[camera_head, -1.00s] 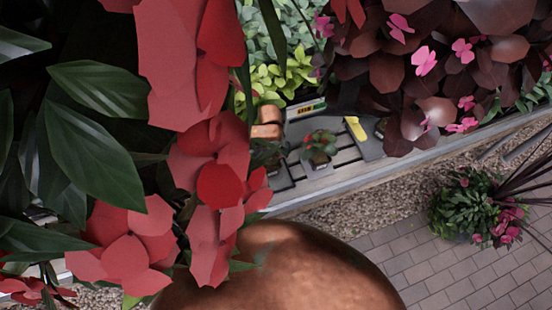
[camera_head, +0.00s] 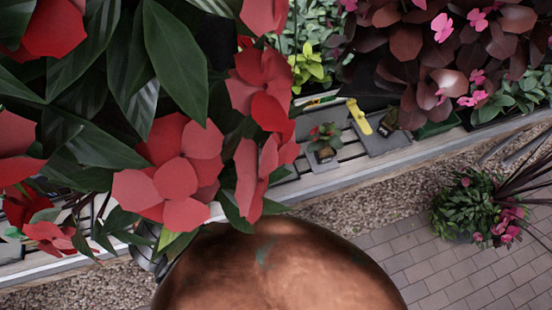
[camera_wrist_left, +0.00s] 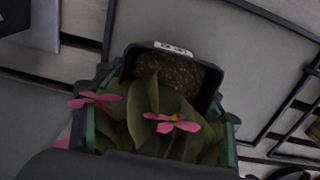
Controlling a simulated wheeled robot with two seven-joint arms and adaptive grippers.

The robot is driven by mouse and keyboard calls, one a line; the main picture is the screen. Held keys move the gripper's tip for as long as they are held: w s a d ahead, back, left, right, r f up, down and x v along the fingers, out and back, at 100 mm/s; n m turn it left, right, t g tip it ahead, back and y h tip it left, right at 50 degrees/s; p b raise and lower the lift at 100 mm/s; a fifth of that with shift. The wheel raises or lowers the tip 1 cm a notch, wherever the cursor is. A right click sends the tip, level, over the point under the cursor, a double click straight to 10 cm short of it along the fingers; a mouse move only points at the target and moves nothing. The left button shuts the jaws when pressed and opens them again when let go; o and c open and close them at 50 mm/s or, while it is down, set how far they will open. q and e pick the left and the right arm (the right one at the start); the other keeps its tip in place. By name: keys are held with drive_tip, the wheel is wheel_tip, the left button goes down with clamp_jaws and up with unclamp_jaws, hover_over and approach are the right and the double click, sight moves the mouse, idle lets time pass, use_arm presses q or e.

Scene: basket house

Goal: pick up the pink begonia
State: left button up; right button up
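A plant with pink flowers and olive leaves, apparently the pink begonia (camera_wrist_left: 172,123), fills the middle of the left wrist view. It grows in a dark square pot (camera_wrist_left: 212,82) with brown soil and a small white label. My left gripper (camera_wrist_left: 160,105) has one finger on each side of the plant and pot. Whether the fingers press on the pot cannot be told. The lower part of the plant is hidden by a dark part of my gripper.
Grey trays (camera_wrist_left: 215,35) lie on a slatted bench below the pot. In the head view a small potted plant (camera_head: 325,140) and a yellow-handled tool (camera_head: 359,117) sit on the bench (camera_head: 345,175). Red flowers (camera_head: 180,165) and a rounded copper surface (camera_head: 280,265) crowd the foreground. Paving (camera_head: 400,255) lies right.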

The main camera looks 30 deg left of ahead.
use_arm(q)
drive_tip(key=shift+w, duration=0.1)
drive_tip(key=shift+c, duration=0.7)
drive_tip(key=shift+s+r, duration=0.1)
drive_tip(key=shift+s, duration=0.1)
drive_tip(key=c, duration=0.3)
drive_tip(key=shift+w, duration=0.1)
drive_tip(key=c, duration=0.3)
drive_tip(key=shift+c, duration=1.2)
use_arm(e)
drive_tip(key=shift+w+a, duration=0.2)
drive_tip(key=shift+w, duration=0.1)
